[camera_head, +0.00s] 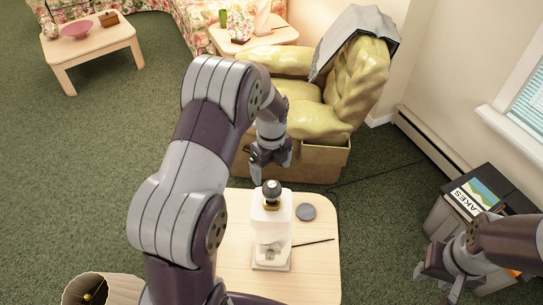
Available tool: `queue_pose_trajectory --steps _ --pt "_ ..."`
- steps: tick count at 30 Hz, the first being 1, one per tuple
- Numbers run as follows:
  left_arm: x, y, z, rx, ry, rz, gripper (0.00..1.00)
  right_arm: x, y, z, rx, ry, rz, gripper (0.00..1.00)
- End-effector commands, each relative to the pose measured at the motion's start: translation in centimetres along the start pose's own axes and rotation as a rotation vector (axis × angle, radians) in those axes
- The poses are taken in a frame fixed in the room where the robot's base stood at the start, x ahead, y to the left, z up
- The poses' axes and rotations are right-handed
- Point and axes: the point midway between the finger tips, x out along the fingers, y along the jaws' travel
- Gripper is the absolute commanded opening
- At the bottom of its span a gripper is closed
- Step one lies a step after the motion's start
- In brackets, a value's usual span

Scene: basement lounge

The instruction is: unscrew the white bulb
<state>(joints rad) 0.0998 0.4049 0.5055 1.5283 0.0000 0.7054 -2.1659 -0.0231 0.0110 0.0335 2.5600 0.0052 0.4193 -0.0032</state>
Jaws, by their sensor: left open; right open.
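A pale, translucent white body (271,222) stands upright on a white base plate (271,265) on the light wooden table (318,275). It has a brass collar and a dark round knob (271,188) on top. I cannot tell whether this is the white bulb, and no other bulb shows clearly. My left gripper (271,168) is open and empty, just beyond the knob in the picture; contact cannot be told. My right gripper (437,283) is open at the lower right, well away from the table.
A dark disc (306,212) and a thin black stick (315,242) lie on the table. A lampshade (120,289) stands at the lower left. A yellow-green armchair (306,110) stands behind the table. A dark cabinet (510,185) with a book is at the right. The left carpet is clear.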

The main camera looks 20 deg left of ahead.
Motion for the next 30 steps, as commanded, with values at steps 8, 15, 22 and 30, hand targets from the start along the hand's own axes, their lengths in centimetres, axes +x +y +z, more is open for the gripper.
queue_pose_trajectory --steps 8,15,22,30 --pt "5.6 0.1 -0.1 0.011 0.003 0.005 0.92 -2.1 0.0 -0.2 0.000 0.000 0.000 0.43" --pt "10.5 0.0 0.0 0.010 0.000 0.000 0.92 -3.4 0.0 -0.4 0.000 0.000 0.000 0.43" --pt "12.3 -0.1 0.0 0.009 -0.001 -0.002 0.92 -3.6 0.0 -0.4 0.000 0.000 0.000 0.43" --pt "12.3 -0.1 0.0 0.009 -0.002 -0.002 0.69 -3.6 0.0 -0.4 0.000 0.000 0.000 0.43"
